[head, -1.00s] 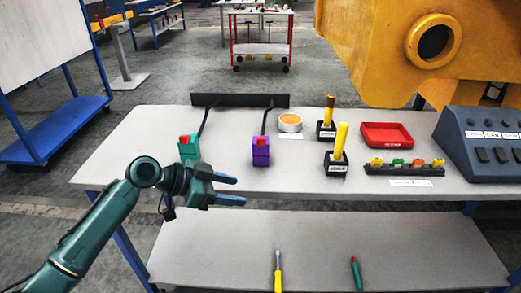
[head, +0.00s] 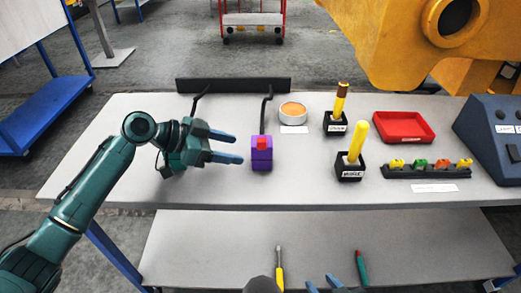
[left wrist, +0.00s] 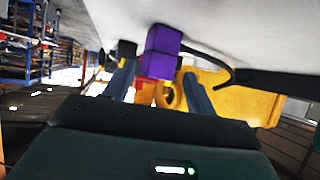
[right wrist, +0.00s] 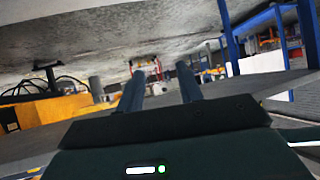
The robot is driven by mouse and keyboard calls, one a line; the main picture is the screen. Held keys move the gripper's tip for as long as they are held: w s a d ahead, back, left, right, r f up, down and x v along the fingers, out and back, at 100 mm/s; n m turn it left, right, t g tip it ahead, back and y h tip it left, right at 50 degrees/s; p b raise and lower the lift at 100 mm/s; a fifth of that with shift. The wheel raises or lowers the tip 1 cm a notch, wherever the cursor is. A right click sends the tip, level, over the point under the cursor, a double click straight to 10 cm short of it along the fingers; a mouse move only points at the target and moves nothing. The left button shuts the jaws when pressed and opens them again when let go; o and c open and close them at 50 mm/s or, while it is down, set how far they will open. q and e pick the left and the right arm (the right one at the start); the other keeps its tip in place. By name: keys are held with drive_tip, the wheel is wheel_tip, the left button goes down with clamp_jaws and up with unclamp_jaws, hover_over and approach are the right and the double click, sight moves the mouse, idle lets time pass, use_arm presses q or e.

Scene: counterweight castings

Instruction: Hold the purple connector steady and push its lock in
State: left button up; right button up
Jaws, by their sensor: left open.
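The purple connector (head: 261,160) stands on the bench with a red lock (head: 262,143) on top, sticking up. A black cable (head: 267,105) runs back from it. My left gripper (head: 239,148) is open, just left of the connector, its fingers pointing at it. In the left wrist view the connector (left wrist: 162,52) shows ahead, between the lines of the two fingers (left wrist: 159,72), and the gripper is empty.
The black bar (head: 232,85) lies at the back. An orange-topped round tin (head: 292,111), two black holders (head: 350,173) with yellow handles, a red tray (head: 403,127) and a rack of coloured pieces (head: 427,171) stand to the right. Tools lie on the lower shelf (head: 200,240).

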sight(258, 153)
use_arm(q)
drive_tip(key=b+x, duration=0.2)
drive_tip(key=x, duration=0.5)
drive_tip(key=shift+f+b, duration=0.1)
drive_tip(key=shift+b, duration=0.25)
drive_tip(key=shift+w+d+f, duration=0.15)
drive_tip(key=shift+d, duration=0.3)
use_arm(e)
drive_tip(key=shift+w+a+f+y, duration=0.3)
drive_tip(key=shift+w+a+f, duration=0.05)
drive_tip(key=shift+a+f, duration=0.05)
drive_tip(key=shift+t, duration=0.3)
